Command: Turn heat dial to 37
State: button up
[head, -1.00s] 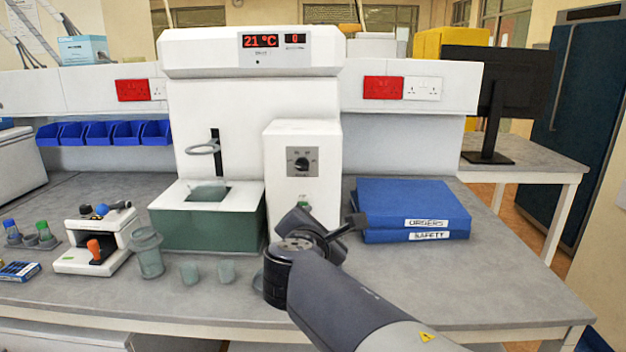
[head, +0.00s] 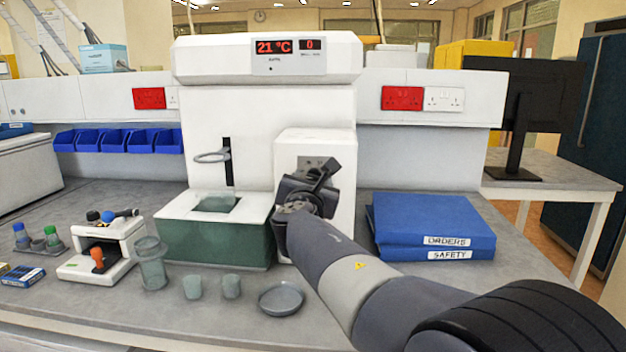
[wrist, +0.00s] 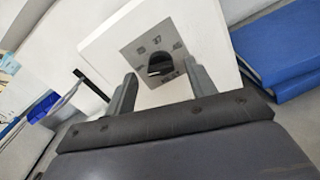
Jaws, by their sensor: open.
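The heat dial (wrist: 160,64) is a dark knob on a grey marked plate (wrist: 138,52), on the front of a white box (head: 344,205) at the right of the white machine. In the wrist view the dial lies ahead of and between my open fingers, apart from them. My gripper (wrist: 158,88) is open and empty. In the head view my gripper (head: 318,182) is in front of the box and hides the dial and most of the plate. The red display (head: 272,47) at the top of the machine reads 21 °C, and a smaller one (head: 310,44) reads 0.
Blue binders (head: 430,220) lie to the right of the box. A green bath (head: 215,240) stands to its left. A grey dish (head: 281,299), small beakers (head: 231,286) and a larger beaker (head: 152,262) stand at the front of the bench.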

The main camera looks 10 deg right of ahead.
jog(key=shift+x, duration=0.8)
jog(key=shift+c, duration=0.2)
jog(key=c, duration=0.9)
jog(key=shift+c, duration=0.2)
